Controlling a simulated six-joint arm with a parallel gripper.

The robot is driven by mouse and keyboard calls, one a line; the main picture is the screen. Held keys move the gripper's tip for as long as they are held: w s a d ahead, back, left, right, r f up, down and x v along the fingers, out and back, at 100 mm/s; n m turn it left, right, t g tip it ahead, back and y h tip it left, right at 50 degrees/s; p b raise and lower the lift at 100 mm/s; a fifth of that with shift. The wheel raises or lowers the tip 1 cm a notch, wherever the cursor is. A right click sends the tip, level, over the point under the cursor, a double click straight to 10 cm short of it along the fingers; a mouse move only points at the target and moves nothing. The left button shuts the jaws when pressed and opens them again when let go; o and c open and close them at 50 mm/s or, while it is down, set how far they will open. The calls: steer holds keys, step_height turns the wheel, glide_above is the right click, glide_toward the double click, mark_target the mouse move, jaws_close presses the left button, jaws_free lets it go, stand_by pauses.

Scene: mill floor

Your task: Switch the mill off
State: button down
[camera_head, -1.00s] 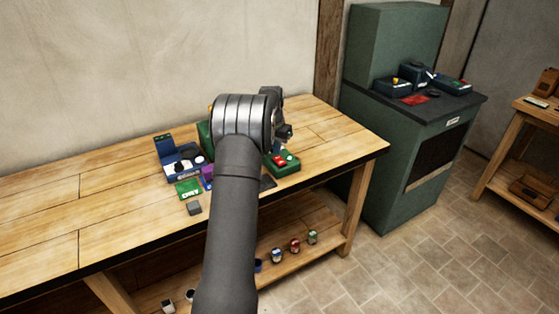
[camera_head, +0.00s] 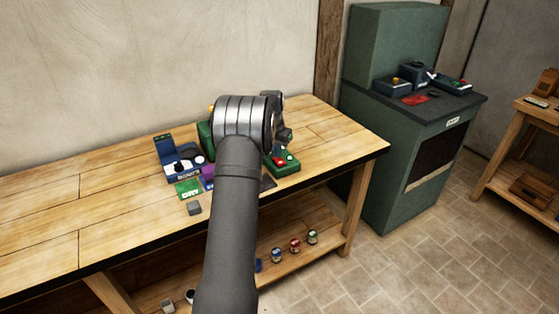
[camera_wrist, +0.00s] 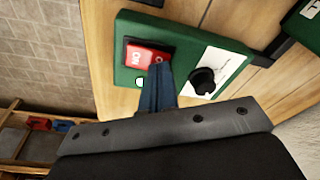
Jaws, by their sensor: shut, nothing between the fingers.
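A green control box (camera_head: 288,167) sits on the wooden bench, just right of my arm. In the wrist view the green box (camera_wrist: 127,30) carries a red rocker switch (camera_wrist: 146,54) with white lettering, a small white round spot (camera_wrist: 140,82) and a black knob (camera_wrist: 203,79) on a white label plate. My gripper (camera_wrist: 160,72) is shut and empty. Its blue fingertips are at the rocker's edge, between it and the knob; I cannot tell whether they touch it. In the head view my gripper (camera_head: 284,136) is above the box. Part of a green body (camera_head: 205,140) shows behind my arm.
On the bench (camera_head: 110,210), left of my arm, stand a blue device (camera_head: 178,166), a green card (camera_head: 188,189) and a small grey block (camera_head: 194,208). A green cabinet (camera_head: 400,190) stands to the right. The bench's right end is clear.

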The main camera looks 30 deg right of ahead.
steer(key=shift+f, duration=0.2)
steer(key=shift+r, duration=3.55)
step_height(320, 180, down, 7)
steer(key=shift+f, duration=0.1)
